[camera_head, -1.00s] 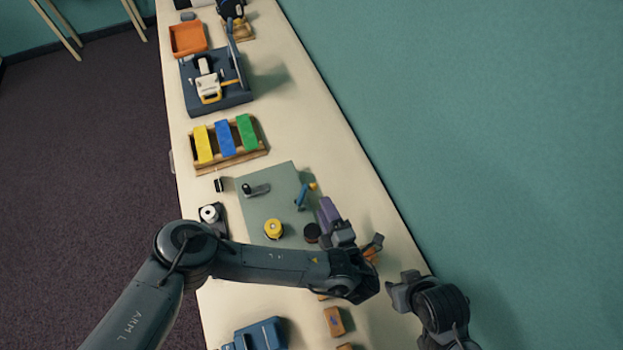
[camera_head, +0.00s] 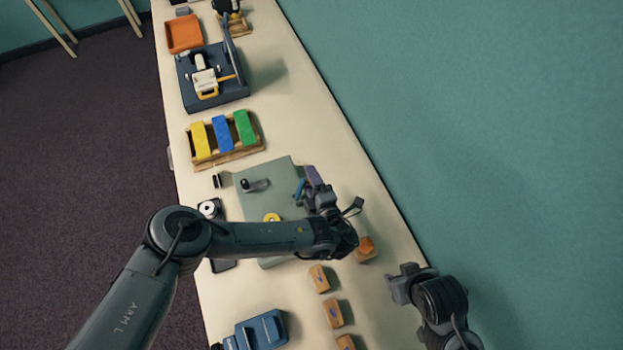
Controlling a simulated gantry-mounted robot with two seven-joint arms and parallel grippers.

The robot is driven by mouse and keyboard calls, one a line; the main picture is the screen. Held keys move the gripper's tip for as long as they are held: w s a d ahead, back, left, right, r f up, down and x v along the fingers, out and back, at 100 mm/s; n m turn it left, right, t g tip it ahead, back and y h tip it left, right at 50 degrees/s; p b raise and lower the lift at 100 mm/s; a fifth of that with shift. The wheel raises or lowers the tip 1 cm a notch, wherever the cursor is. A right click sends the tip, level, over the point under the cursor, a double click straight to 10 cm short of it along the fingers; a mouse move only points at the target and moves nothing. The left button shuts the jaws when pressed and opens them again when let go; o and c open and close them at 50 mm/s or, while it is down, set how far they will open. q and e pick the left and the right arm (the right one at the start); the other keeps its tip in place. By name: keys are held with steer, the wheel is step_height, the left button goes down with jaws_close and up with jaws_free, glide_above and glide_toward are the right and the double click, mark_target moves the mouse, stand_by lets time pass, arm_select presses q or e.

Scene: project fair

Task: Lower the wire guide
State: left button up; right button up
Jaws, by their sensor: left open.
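A grey-green board (camera_head: 268,203) lies on the long table, carrying a small crank-like part (camera_head: 254,184), a yellow round part (camera_head: 271,217) and a small blue upright part (camera_head: 299,190) near its right edge. The blue part may be the wire guide; I cannot tell for sure. My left gripper (camera_head: 338,203) is open just right of the blue part, over the board's right edge, next to a purple piece (camera_head: 313,175). Whether it touches either is unclear. My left arm covers the board's near part. My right gripper (camera_head: 399,284) is at the table's right edge, its jaws unclear.
A wooden rack with yellow, blue and green blocks (camera_head: 222,134) stands beyond the board. Farther back are a dark blue machine (camera_head: 213,82) and an orange tray (camera_head: 184,33). Several orange-brown blocks (camera_head: 319,278) and a blue box (camera_head: 261,331) lie nearer. A wall borders the right side.

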mark_target(302, 186)
arm_select(q)
jaws_close()
steer(key=shift+r, duration=0.1)
steer(key=shift+s+a+r+n+p, duration=0.15)
steer(key=shift+a+r+n+p, duration=0.1)
steer(key=shift+a+n+p, duration=0.3)
steer(key=shift+s+a+r+n+t+h, duration=0.2)
steer(key=shift+a+n, duration=0.25)
steer(key=shift+n, duration=0.2)
steer(key=shift+s+a+r+n+t+h, duration=0.1)
steer(key=shift+a+n+h, duration=0.1)
steer(key=shift+a+n, duration=0.3)
steer(key=shift+s+a+p, duration=0.25)
steer(key=shift+a+p, duration=0.35)
steer(key=shift+a, duration=0.25)
jaws_free()
steer(key=shift+a, duration=0.1)
steer(key=shift+s, duration=0.1)
